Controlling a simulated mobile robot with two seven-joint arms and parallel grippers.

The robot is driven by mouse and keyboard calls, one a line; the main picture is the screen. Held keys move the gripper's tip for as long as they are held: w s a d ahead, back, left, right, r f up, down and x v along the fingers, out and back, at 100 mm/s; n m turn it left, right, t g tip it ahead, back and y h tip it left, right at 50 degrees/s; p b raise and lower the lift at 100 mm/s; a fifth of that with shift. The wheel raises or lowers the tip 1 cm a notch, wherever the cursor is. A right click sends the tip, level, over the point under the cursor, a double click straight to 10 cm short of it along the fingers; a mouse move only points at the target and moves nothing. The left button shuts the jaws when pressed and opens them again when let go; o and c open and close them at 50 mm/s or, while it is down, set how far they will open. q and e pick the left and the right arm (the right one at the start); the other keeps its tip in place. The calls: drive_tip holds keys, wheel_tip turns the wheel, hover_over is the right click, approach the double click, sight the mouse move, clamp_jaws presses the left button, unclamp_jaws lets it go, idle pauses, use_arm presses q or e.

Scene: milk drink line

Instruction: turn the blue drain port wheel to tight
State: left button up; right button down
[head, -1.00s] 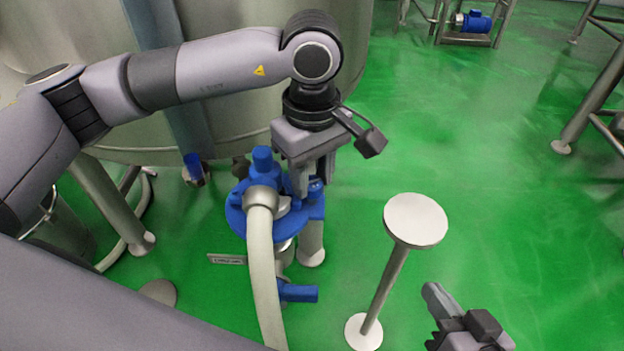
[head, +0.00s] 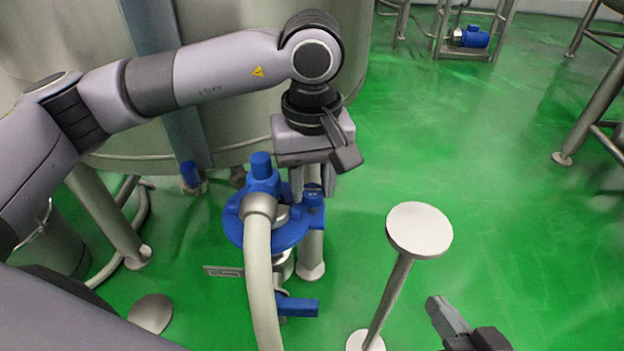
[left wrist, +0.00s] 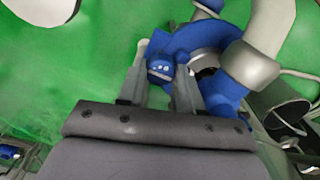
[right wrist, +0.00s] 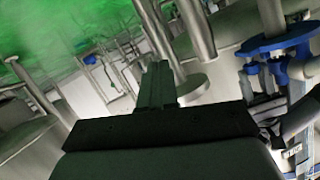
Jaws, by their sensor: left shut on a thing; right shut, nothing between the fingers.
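The blue wheel (head: 233,228) lies flat around the metal fitting under the tank, with a pale hose bending over it. It also shows in the left wrist view (left wrist: 195,38) and at the right of the right wrist view (right wrist: 272,46). My left gripper (head: 312,188) points down at the wheel's right side. In the left wrist view its fingers are shut on a blue knob (left wrist: 160,68) at the wheel's rim, one finger on each side. The hose and gripper hide part of the wheel. My right gripper (head: 447,315) is shut and empty at the lower right, away from the wheel.
A round-topped metal post (head: 419,230) stands between the wheel and my right gripper. The large steel tank (head: 225,60) rises behind the wheel. A blue valve handle (head: 298,306) sits below it. Green floor (head: 480,150) is open to the right.

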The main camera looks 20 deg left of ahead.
use_arm(q)
drive_tip(key=o, duration=1)
drive_tip(key=shift+o, duration=0.2)
